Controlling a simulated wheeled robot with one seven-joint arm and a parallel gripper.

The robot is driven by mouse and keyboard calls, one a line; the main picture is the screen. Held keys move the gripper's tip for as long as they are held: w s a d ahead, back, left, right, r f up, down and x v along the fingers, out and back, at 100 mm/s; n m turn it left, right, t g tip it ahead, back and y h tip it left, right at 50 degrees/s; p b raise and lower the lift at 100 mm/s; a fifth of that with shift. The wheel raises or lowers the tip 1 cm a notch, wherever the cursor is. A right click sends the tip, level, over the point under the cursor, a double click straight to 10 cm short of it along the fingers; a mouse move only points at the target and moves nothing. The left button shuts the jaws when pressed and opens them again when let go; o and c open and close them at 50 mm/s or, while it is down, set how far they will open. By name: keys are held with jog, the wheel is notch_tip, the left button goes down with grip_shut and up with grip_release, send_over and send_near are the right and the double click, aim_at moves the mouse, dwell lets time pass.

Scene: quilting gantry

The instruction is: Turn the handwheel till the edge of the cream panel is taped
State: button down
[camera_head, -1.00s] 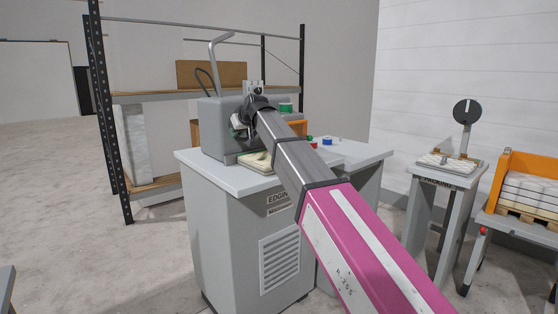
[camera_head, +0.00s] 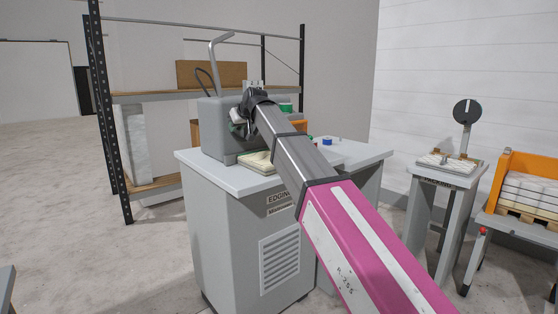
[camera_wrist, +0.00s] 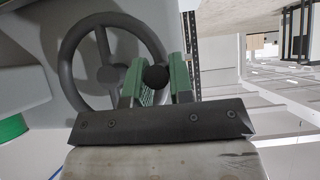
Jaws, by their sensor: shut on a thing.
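The handwheel (camera_wrist: 66,70) is a dark grey spoked ring on the side of the grey edging machine (camera_head: 213,125). My gripper (camera_wrist: 158,78) has green fingers and is at the wheel's right rim in the wrist view. It is shut on the wheel's dark round knob (camera_wrist: 156,77), which sits between the fingers. In the head view my arm hides most of the wheel. The cream panel (camera_head: 258,161) lies on the table top in front of the machine, partly behind my arm. Its taped edge cannot be made out.
The grey edging cabinet (camera_head: 235,215) carries the machine. A blue roll (camera_head: 327,141) sits on the table at right, and a green roll (camera_wrist: 12,128) shows in the wrist view. A packing stand (camera_head: 448,178) and an orange crate (camera_head: 533,167) stand further right.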

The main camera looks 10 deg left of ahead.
jog(key=shift+w+r, duration=0.1)
jog(key=shift+r, duration=0.7)
jog(key=shift+w+d+r, duration=0.15)
jog(key=shift+r, duration=0.3)
jog(key=shift+w+d+r, duration=0.15)
jog(key=shift+r, duration=0.3)
jog(key=c, duration=0.7)
grip_release()
jog(key=shift+d+f, duration=0.1)
